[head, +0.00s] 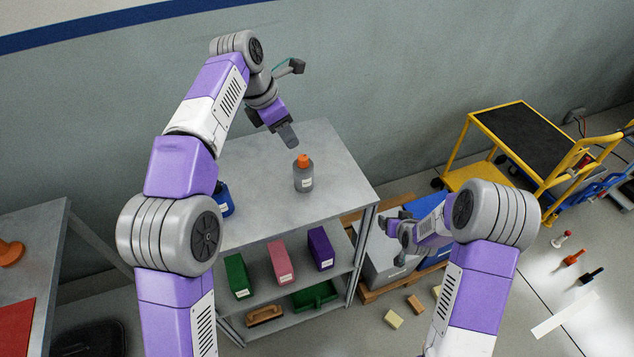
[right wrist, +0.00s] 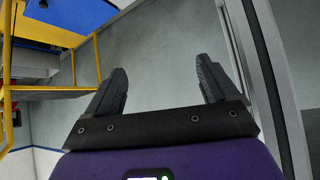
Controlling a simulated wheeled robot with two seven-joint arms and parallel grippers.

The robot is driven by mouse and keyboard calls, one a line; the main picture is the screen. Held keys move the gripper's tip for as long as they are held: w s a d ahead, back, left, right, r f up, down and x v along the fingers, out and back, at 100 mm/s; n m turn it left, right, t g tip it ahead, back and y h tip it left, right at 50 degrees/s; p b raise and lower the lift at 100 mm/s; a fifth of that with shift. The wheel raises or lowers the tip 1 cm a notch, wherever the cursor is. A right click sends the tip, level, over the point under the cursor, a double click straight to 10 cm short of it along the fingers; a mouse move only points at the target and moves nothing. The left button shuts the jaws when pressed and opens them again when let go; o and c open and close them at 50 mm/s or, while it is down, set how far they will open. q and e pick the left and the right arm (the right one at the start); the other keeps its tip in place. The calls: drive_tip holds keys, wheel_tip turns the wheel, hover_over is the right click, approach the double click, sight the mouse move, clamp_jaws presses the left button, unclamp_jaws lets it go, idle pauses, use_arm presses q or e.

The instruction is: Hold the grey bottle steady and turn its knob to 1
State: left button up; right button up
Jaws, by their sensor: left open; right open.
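The grey bottle (head: 303,178) stands upright on the grey table top, with an orange knob (head: 303,160) on top and a white label on its front. The marks by the knob are too small to read. My left gripper (head: 287,138) is open and empty, pointing down above the table, behind and a little left of the bottle, apart from it. My right gripper (head: 390,226) is open and empty, beside the table's right side, lower right of the bottle. In the right wrist view its two fingers (right wrist: 163,85) are spread with nothing between them.
A blue bottle (head: 224,199) stands on the table, partly behind my left arm. Green (head: 237,277), pink (head: 280,263) and purple (head: 321,249) boxes stand on the shelf below. A yellow cart (head: 520,150) is at right. The table top (head: 345,187) right of the grey bottle is clear.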

drive_tip(key=w+r+n+t, duration=0.1)
drive_tip(key=w+r+t, duration=0.25)
drive_tip(key=r, duration=0.65)
drive_tip(key=w+r+n+t, duration=0.15)
drive_tip(key=w+r, duration=0.35)
drive_tip(key=r, duration=0.5)
wheel_tip(320, 180, up, 8)
drive_tip(key=n+t+y, duration=0.1)
drive_tip(key=n+y, duration=0.2)
drive_tip(key=y, duration=0.2)
hover_over(308, 177)
drive_tip(key=w+d, duration=0.2)
drive_tip(key=d, duration=0.7)
drive_tip(key=s+a+f+g, duration=0.1)
drive_tip(key=s+a+f, duration=0.2)
drive_tip(key=a+f, duration=0.1)
drive_tip(key=s+a+f+n+g+y, duration=0.1)
drive_tip(key=s+a+f, duration=0.1)
drive_tip(key=a+f, duration=0.1)
drive_tip(key=shift+s+g, duration=0.3)
drive_tip(key=shift+s, duration=0.05)
drive_tip(key=shift+w+a+f, duration=0.1)
drive_tip(key=shift+w+a, duration=0.05)
drive_tip(key=shift+a, duration=0.05)
drive_tip(key=x, duration=0.6)
drive_tip(key=shift+w+a+f, duration=0.2)
drive_tip(key=shift+w, duration=0.1)
use_arm(q)
drive_tip(key=shift+a, duration=0.1)
